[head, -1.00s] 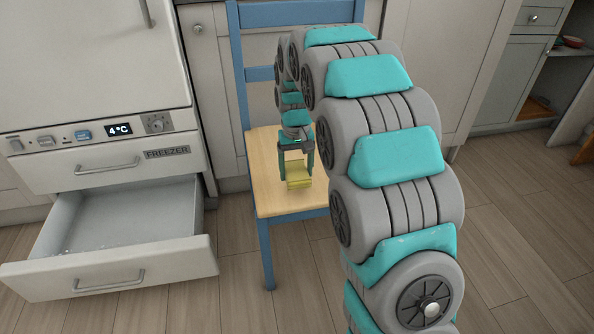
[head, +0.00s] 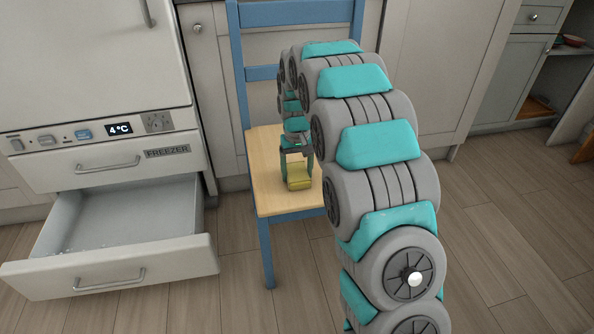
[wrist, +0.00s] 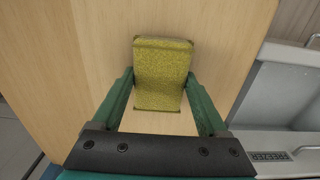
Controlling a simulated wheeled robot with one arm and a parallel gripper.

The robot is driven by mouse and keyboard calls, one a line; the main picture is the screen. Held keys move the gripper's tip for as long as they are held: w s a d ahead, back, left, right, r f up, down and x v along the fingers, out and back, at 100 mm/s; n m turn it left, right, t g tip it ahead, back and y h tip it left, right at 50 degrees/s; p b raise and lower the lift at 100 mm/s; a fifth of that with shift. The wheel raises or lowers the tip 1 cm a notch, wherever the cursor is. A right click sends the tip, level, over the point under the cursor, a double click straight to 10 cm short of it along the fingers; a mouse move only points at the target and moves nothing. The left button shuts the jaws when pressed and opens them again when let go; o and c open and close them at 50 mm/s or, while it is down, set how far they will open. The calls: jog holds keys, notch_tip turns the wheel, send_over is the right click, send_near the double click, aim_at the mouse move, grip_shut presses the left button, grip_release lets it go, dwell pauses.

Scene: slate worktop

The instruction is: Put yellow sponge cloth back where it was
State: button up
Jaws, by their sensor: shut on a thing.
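The yellow sponge cloth (head: 299,177) is between the two fingers of my gripper (head: 298,183), at the wooden seat of the blue chair (head: 270,194). In the wrist view the cloth (wrist: 162,72) is a yellow block with darker ends, and the green fingers of my gripper (wrist: 162,88) are shut on its sides. The pale wooden seat (wrist: 50,60) lies beneath it. I cannot tell whether the cloth touches the seat or is just above it.
An open, empty-looking freezer drawer (head: 125,225) stands left of the chair, under the fridge. An open cupboard (head: 530,85) is at the far right. The wooden floor (head: 500,220) to the right is clear.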

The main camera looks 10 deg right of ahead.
aim_at(297, 173)
jog(key=o, duration=1.1)
notch_tip(297, 173, up, 12)
jog(key=shift+r, duration=0.1)
jog(key=shift+g, duration=0.9)
jog(key=s+f, duration=0.1)
jog(key=s, duration=1.3)
jog(key=s+f, duration=0.1)
jog(key=s, duration=1.4)
jog(key=s+f, duration=0.1)
jog(key=s, duration=1.3)
jog(key=shift+s+f, duration=0.1)
jog(key=shift+s, duration=0.2)
